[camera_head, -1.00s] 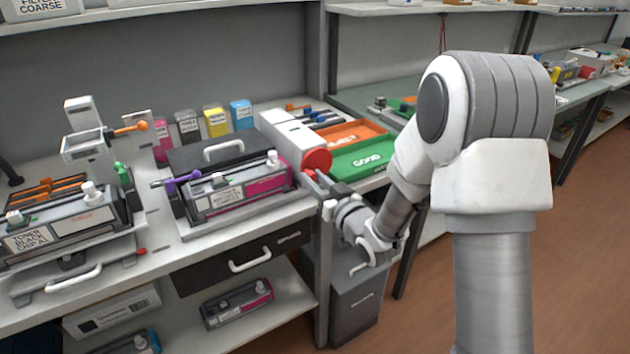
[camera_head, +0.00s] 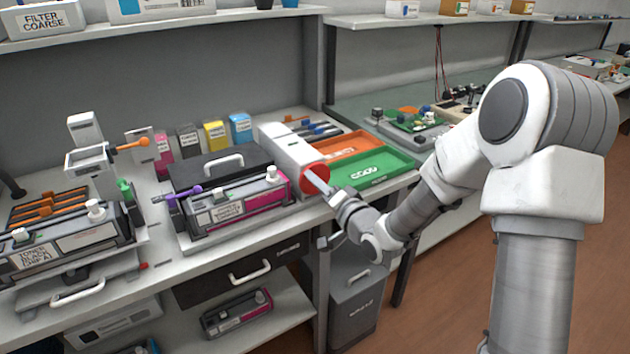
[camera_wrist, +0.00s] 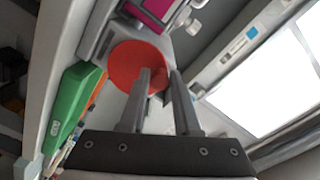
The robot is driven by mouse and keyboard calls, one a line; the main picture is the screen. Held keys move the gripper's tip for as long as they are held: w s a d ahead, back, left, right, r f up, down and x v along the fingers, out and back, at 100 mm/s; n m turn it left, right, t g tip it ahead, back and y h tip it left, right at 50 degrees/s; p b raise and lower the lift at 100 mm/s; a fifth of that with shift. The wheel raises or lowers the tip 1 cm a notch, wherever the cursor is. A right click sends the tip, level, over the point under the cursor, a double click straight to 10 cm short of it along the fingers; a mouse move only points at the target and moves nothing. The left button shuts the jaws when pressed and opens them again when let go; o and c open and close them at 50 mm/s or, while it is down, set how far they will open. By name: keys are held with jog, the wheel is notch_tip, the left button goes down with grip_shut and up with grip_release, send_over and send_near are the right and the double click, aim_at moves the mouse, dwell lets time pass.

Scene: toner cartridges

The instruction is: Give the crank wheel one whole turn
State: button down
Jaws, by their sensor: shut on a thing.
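The crank wheel (camera_head: 318,170) is a red disc on the near right end of a white box-shaped housing (camera_head: 289,146). It also shows in the wrist view (camera_wrist: 130,62), straight ahead of the fingers. My gripper (camera_head: 316,182) is at the face of the wheel, coming from the lower right. In the wrist view my gripper (camera_wrist: 163,78) has its two fingers a small gap apart, at the right part of the disc. It is shut on the wheel's handle, which is mostly hidden between the fingers. The handle's exact angle cannot be told.
Right of the wheel lie a green tray (camera_head: 372,168) and an orange tray (camera_head: 350,146). A toner cartridge (camera_head: 238,200) with a magenta side sits in a cradle to the left. A grey bin (camera_head: 357,290) stands below. The floor at the right is clear.

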jog(key=m+p, duration=0.1)
jog(key=m, duration=0.1)
jog(key=d+r+m+p, duration=0.1)
jog(key=w+m+p, duration=0.1)
jog(key=m+p, duration=0.1)
jog(key=shift+d+r+m, duration=0.15)
jog(key=shift+r+m, duration=0.05)
jog(key=shift+m, duration=0.1)
jog(key=m, duration=0.1)
jog(key=m+p, duration=0.2)
jog(key=shift+w+d, duration=0.25)
jog(key=shift+d, duration=0.1)
jog(key=shift+w+d+m+p, duration=0.15)
jog(key=shift+d+m+p, duration=0.1)
jog(key=shift+m+p, duration=0.5)
jog(key=shift+f+m, duration=0.1)
jog(key=shift+m, duration=0.15)
jog(key=c, duration=0.6)
grip_release()
jog(key=shift+c, duration=0.2)
jog(key=shift+f, duration=0.1)
